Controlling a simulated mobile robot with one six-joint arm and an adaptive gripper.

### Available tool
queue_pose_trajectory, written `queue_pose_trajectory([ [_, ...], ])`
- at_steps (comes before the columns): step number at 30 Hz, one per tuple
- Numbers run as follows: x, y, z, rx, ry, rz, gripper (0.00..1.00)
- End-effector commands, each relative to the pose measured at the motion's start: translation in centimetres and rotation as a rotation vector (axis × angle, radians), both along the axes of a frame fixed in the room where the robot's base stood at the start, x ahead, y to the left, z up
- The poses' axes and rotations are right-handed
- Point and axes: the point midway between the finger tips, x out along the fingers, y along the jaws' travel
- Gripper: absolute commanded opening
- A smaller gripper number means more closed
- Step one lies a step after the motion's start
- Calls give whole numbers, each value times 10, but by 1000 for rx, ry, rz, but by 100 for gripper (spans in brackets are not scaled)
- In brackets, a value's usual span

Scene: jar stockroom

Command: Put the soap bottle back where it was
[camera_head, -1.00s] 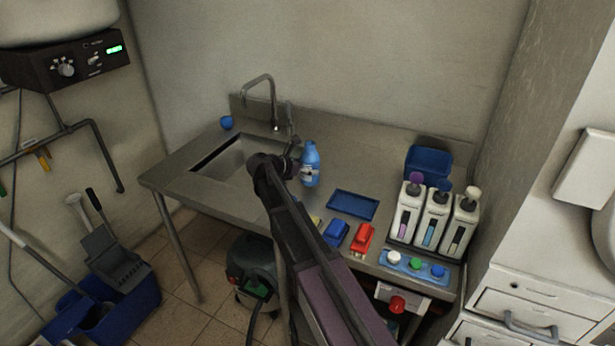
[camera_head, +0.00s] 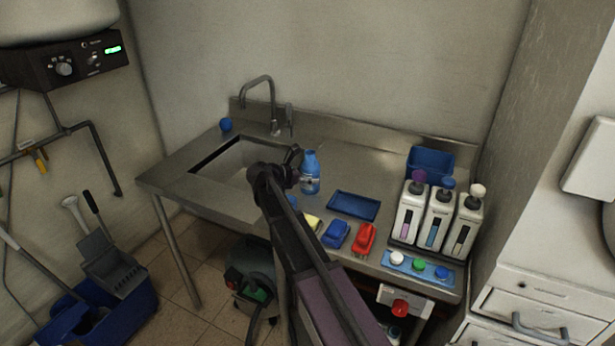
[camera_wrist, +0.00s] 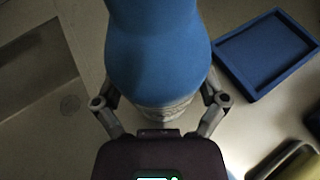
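The blue soap bottle (camera_head: 310,173), with a pale label on its lower part, stands upright on the steel counter, just right of the sink (camera_head: 233,162). My gripper (camera_head: 293,168) is at its left side in the head view. In the wrist view the bottle (camera_wrist: 158,50) fills the upper middle, between my gripper's spread fingers (camera_wrist: 160,103). The fingers look open around it. Their tips are partly hidden by the bottle, so I cannot see whether they touch it.
A blue tray (camera_head: 353,205) lies right of the bottle. A blue block (camera_head: 335,234), a red one (camera_head: 363,239) and a yellow sponge (camera_head: 313,219) lie near the front edge. White dispensers (camera_head: 437,225) stand at the right. A faucet (camera_head: 262,100) rises behind the sink.

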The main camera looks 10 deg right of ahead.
Motion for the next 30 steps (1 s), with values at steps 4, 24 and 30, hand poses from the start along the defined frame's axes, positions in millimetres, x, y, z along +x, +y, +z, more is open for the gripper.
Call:
queue_pose_trajectory([
  [4, 0, 0, 0, 0, 0, 0, 100],
  [24, -8, 19, 14, 0, 0, 2, 100],
  [30, -20, 46, 27, 0, 0, 2, 100],
])
